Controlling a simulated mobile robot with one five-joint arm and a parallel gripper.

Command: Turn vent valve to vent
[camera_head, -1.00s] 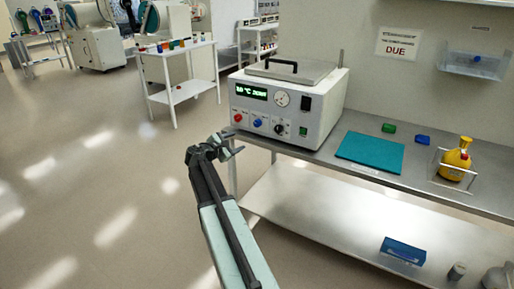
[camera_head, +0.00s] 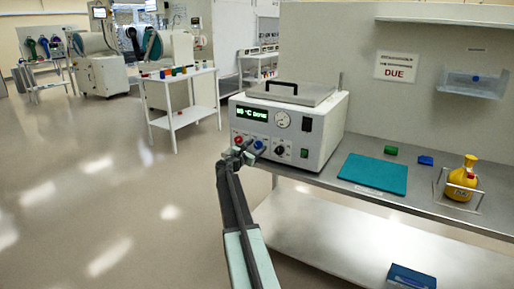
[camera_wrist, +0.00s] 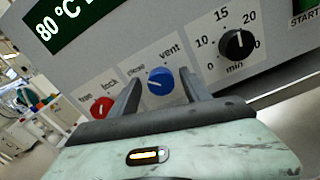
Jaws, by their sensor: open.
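The vent valve is a round blue knob (camera_wrist: 160,81) on the front panel of a grey bench unit (camera_head: 318,140). Its label reads "close" at left and "vent" at right, and a pale mark on it seems to point left, toward "close". My gripper (camera_wrist: 161,77) is open in the wrist view, with one finger on each side of the blue knob. I cannot tell whether the fingers touch it. In the head view my gripper (camera_head: 243,150) is in front of the panel's lower left and partly covers the knobs.
A red knob (camera_wrist: 102,108) labelled lock is left of the blue one; a black timer knob (camera_wrist: 236,45) is right. A green START button (camera_head: 304,153) is farther right. Floor at left is clear.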

